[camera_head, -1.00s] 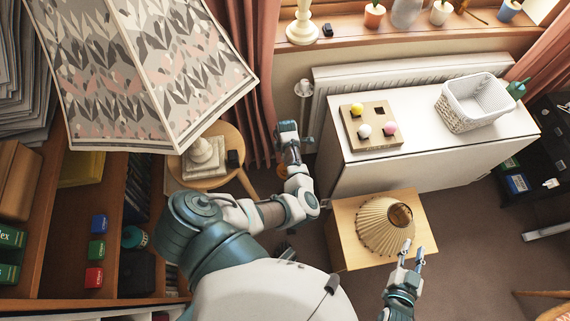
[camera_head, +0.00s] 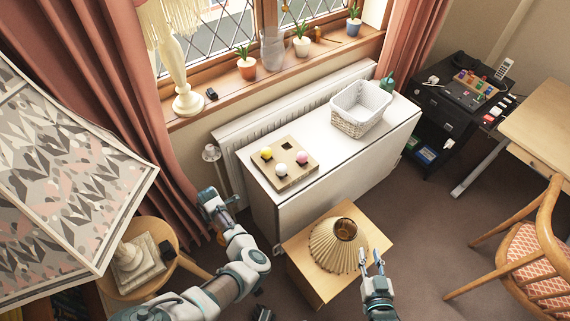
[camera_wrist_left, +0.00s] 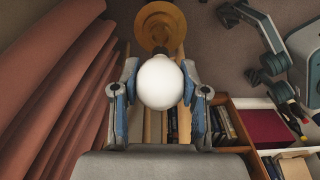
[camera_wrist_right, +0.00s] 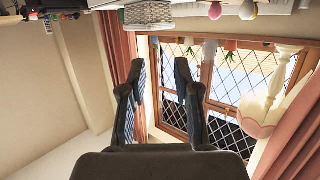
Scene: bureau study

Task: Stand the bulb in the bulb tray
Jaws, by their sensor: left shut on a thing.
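The bulb tray (camera_head: 308,178), a square wooden block, lies on the white cabinet top. It holds a yellow bulb (camera_head: 266,153), a white bulb (camera_head: 281,169) and a pink bulb (camera_head: 302,157); its back hole (camera_head: 287,146) is empty. My left gripper (camera_head: 212,203) is left of the cabinet, apart from the tray.
A white basket (camera_head: 359,108) stands on the cabinet top (camera_head: 325,149), right of the tray. The pleated lampshade (camera_head: 330,250) sits on a low wooden table in front. A radiator (camera_head: 232,132) and curtain (camera_head: 160,130) are near my left arm. A chair (camera_head: 530,240) stands at right.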

